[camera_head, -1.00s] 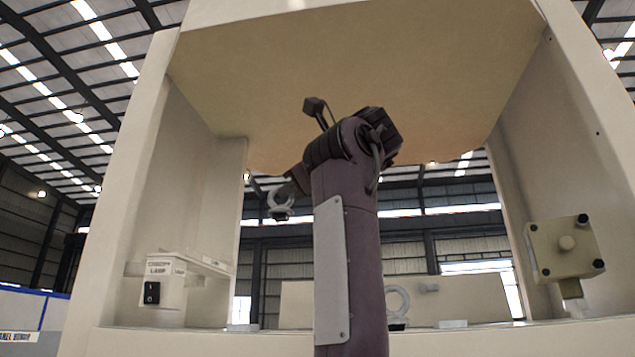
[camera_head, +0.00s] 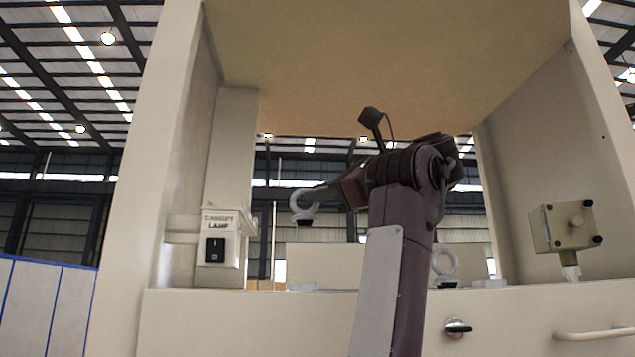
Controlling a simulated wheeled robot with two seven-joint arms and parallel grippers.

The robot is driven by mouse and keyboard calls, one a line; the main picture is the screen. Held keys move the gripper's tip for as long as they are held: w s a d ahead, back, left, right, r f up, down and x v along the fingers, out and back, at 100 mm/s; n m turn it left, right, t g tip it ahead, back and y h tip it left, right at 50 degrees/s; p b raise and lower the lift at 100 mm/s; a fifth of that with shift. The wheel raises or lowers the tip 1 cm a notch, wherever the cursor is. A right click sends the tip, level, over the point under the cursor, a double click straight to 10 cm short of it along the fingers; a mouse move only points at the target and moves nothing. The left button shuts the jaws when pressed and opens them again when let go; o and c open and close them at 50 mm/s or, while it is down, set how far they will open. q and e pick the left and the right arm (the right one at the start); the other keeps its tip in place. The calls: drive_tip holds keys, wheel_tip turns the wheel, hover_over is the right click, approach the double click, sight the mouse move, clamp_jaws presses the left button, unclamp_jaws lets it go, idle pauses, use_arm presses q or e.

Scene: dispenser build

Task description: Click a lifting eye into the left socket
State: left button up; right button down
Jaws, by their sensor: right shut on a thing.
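My right gripper (camera_head: 325,194) is shut on a pale grey lifting eye (camera_head: 300,204), a ring with a dark base pointing down. It holds the eye in the air beneath the canopy, above the pale ledge and apart from it. A low, pale fitting (camera_head: 303,287) on the ledge lies below the held eye; I cannot tell whether it is the left socket. A second lifting eye (camera_head: 445,263) stands upright at the ledge, just right of my right arm. My arm hides part of the ledge's middle. My left gripper is not in view.
A switch box labelled canopy lamp (camera_head: 221,238) is on the left post. A beige button box (camera_head: 563,226) stands at the right. A dark knob (camera_head: 457,328) and a pale handle (camera_head: 598,334) are on the front panel. The canopy (camera_head: 380,60) hangs overhead.

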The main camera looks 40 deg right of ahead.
wheel_tip(320, 180, down, 6)
drive_tip(key=shift+w+a+f, duration=0.1)
drive_tip(key=shift+d+f+b, duration=0.15)
drive_tip(key=shift+f+b, duration=0.35)
drive_tip(key=shift+f, duration=0.1)
drive_tip(key=shift+d+f+b, duration=0.15)
drive_tip(key=shift+f+b, duration=0.35)
drive_tip(key=shift+f, duration=0.1)
drive_tip(key=shift+a+f+b, duration=0.2)
drive_tip(key=shift+f+b, duration=0.1)
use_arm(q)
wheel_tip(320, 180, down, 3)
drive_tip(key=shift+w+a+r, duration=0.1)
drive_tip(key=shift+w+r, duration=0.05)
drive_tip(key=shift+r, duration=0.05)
use_arm(e)
drive_tip(key=shift+d, duration=0.1)
use_arm(q)
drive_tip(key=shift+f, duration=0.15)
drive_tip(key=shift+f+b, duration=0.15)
drive_tip(key=shift+b, duration=0.15)
use_arm(e)
drive_tip(key=shift+s, duration=0.2)
